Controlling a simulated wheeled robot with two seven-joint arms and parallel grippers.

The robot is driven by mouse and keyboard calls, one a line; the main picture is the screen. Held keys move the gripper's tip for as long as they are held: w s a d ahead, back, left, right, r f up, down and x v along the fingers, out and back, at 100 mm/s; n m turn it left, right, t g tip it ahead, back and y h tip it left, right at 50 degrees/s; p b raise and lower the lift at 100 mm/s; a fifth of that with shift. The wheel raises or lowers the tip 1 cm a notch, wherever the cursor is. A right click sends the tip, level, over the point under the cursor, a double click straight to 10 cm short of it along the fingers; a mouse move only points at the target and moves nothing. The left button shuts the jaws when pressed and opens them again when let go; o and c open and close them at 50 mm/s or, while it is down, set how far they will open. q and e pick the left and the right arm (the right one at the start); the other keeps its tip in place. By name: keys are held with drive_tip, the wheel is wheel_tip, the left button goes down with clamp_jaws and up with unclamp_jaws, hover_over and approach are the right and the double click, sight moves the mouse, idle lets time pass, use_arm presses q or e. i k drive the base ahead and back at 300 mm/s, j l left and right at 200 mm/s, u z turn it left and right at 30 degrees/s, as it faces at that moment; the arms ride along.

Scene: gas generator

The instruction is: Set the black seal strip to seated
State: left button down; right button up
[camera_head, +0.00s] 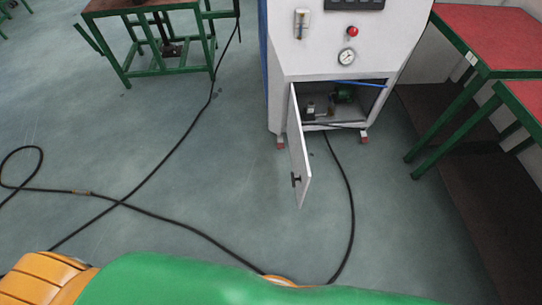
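A white machine cabinet (325,48) stands at the upper middle, its lower compartment open. Its white door (298,150) is swung outward toward me and has a dark handle. A thin black strip (335,125) runs along the lower edge of the opening; I cannot tell for sure that it is the seal strip or whether it is seated. Neither gripper is in view. A green and orange part of me, likely an arm, fills the bottom edge, well apart from the cabinet.
A long black cable (170,160) loops over the green floor, and another stretch (349,200) runs from the cabinet toward me. Red-topped green tables (490,35) stand at the right, a green-framed bench (150,65) at upper left. The floor before the door is otherwise clear.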

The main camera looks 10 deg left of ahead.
sight(313, 124)
drive_tip(key=i+j+z, duration=0.35)
drive_tip(key=j, duration=0.25)
drive_tip(key=i+j+z, duration=0.15)
drive_tip(key=j, duration=0.2)
drive_tip(key=l+u, duration=0.35)
drive_tip(key=l, duration=1)
drive_tip(key=k, duration=0.05)
